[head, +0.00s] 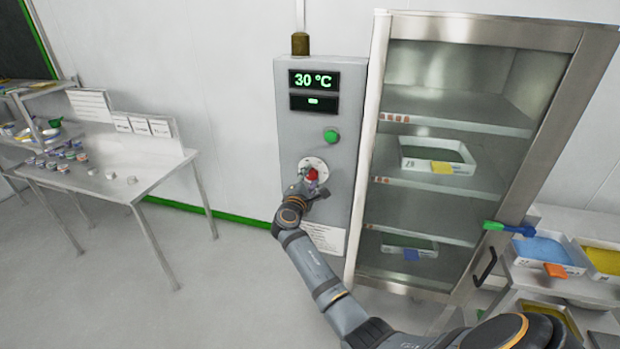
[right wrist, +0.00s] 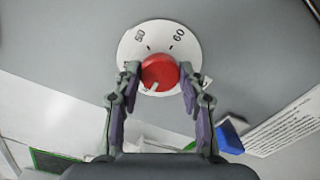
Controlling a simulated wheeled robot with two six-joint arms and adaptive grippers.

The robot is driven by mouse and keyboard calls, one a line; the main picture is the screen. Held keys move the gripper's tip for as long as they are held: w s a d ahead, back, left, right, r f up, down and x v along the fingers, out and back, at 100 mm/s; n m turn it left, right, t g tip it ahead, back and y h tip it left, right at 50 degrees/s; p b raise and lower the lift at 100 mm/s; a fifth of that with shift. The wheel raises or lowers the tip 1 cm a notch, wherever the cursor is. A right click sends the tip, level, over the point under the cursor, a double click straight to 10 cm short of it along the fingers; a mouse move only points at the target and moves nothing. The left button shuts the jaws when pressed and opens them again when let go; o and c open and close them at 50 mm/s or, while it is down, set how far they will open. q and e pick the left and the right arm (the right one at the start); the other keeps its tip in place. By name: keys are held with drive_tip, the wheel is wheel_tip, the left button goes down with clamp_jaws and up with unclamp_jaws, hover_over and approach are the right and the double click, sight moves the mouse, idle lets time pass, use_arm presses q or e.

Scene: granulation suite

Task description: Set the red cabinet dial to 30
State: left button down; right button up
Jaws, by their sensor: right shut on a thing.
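The red dial (head: 312,175) sits on a white round scale plate on the grey control panel (head: 342,135). The upper display (head: 314,80) reads 30 °C. In the right wrist view the red dial (right wrist: 160,72) is between the fingers, and a pale pointer mark shows low on it. The scale plate (right wrist: 140,38) shows 50 and 60; its lower numbers are partly hidden by the fingers. My right gripper (head: 309,184) is shut on the dial; its fingers also show in the right wrist view (right wrist: 160,80). My left gripper is not in view.
A green button (head: 331,136) is above the dial. The glass-fronted cabinet (head: 365,150) with trays on shelves stands right of the panel. A steel table (head: 150,175) with small jars is at left. A rack with coloured trays (head: 575,290) is at lower right. Floor between is clear.

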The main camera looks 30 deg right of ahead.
drive_tip(key=o, duration=1.2)
drive_tip(key=shift+c, duration=0.2)
drive_tip(key=v, duration=0.7)
drive_tip(key=shift+a, duration=0.2)
drive_tip(key=shift+s, duration=0.1)
